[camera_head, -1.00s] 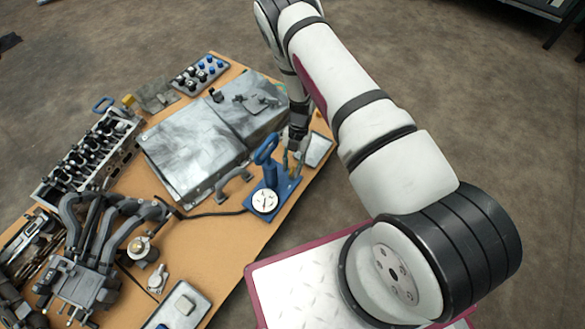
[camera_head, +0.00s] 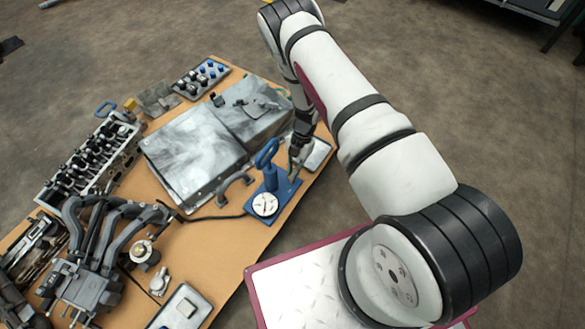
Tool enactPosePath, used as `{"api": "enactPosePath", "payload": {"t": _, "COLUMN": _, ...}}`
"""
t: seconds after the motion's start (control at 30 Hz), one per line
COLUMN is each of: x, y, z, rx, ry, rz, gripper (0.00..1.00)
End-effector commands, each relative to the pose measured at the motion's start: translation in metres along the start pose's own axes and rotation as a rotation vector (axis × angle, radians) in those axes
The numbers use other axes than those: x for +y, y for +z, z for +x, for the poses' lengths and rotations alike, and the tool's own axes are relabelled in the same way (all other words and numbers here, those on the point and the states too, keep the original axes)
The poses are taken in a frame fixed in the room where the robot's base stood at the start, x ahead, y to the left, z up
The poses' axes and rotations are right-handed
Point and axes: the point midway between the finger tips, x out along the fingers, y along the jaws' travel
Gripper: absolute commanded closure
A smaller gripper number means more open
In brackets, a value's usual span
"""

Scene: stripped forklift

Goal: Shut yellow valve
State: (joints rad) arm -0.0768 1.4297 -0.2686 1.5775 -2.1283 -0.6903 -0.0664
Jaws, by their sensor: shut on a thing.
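A blue device (camera_head: 256,219) with a round white dial (camera_head: 264,204) and an upright blue loop handle (camera_head: 267,152) stands near the table's right edge. My gripper (camera_head: 295,168) points down at the back right end of its base, right of the loop handle. Its fingers are close together, shut on a small part there. The fingers hide that part, and I cannot make out its colour or shape. No yellow valve shows clearly. A small yellow piece (camera_head: 130,104) lies far off at the table's back left, apart from my gripper.
A large grey metal case (camera_head: 190,150) lies left of my gripper. A small grey tray (camera_head: 319,154) lies just to its right. An engine head (camera_head: 90,160), hoses and a knob panel (camera_head: 201,77) crowd the left and back. Bare tabletop (camera_head: 222,240) shows in front.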

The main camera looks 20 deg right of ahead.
Motion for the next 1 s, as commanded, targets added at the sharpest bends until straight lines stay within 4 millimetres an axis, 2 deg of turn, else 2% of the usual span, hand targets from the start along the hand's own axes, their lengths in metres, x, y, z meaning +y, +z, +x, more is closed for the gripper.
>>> {"api": "enactPosePath", "payload": {"t": 0.4, "x": 0.000, "y": 0.000, "z": 0.000, "rx": 0.000, "ry": 0.023, "rz": 0.057, "gripper": 1.00}}
{"api": "enactPosePath", "payload": {"t": 0.43, "x": 0.000, "y": 0.000, "z": 0.000, "rx": 0.000, "ry": 0.023, "rz": 0.057, "gripper": 0.86}}
{"api": "enactPosePath", "payload": {"t": 0.5, "x": 0.000, "y": 0.000, "z": 0.000, "rx": 0.000, "ry": 0.023, "rz": 0.056, "gripper": 0.71}}
{"api": "enactPosePath", "payload": {"t": 0.83, "x": 0.000, "y": 0.000, "z": -0.001, "rx": 0.000, "ry": 0.023, "rz": 0.055, "gripper": 0.71}}
{"api": "enactPosePath", "payload": {"t": 1.0, "x": 0.000, "y": 0.001, "z": -0.017, "rx": -0.002, "ry": 0.024, "rz": 0.054, "gripper": 0.71}}
